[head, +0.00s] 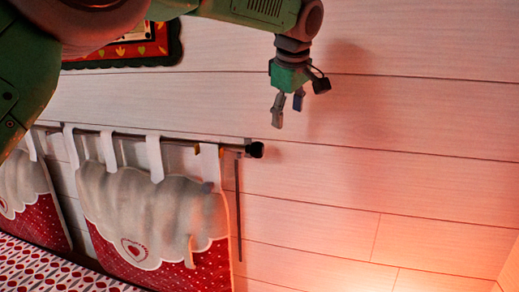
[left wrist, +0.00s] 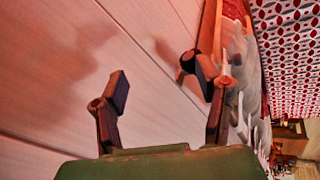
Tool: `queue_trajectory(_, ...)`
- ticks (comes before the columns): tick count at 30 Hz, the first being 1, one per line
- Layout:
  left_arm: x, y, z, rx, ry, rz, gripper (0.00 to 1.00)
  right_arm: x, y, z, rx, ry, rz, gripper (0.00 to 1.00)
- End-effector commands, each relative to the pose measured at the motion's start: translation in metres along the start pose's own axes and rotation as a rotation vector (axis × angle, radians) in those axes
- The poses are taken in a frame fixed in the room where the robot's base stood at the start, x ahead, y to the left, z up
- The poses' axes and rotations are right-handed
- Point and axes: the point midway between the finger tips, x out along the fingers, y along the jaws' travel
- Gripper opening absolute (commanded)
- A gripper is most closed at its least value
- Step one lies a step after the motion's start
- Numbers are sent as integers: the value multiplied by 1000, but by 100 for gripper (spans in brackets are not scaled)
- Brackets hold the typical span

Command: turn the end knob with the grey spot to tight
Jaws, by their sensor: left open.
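A dark end knob (head: 256,150) sits on the right end of a thin rod (head: 120,135) on the plank wall. It also shows in the left wrist view as a dark round end (left wrist: 188,61), close to the right finger. I cannot make out a grey spot on it. My left gripper (head: 287,112) is open and empty, above and slightly right of the knob, apart from it in the head view. Its two fingers stand wide apart in the left wrist view (left wrist: 162,80). My right gripper is not in view.
Red and white cloth panels (head: 150,215) hang from the rod by loops. A dark thin strip (head: 238,215) runs down the wall below the knob. A framed picture (head: 150,45) is at upper left, and patterned bedding (head: 40,268) at lower left. The wall to the right is bare.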

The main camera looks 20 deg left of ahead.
Motion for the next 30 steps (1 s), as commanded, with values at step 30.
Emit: queue_trajectory(30,113,-49,-50,-82,126,-135,59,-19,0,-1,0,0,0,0)
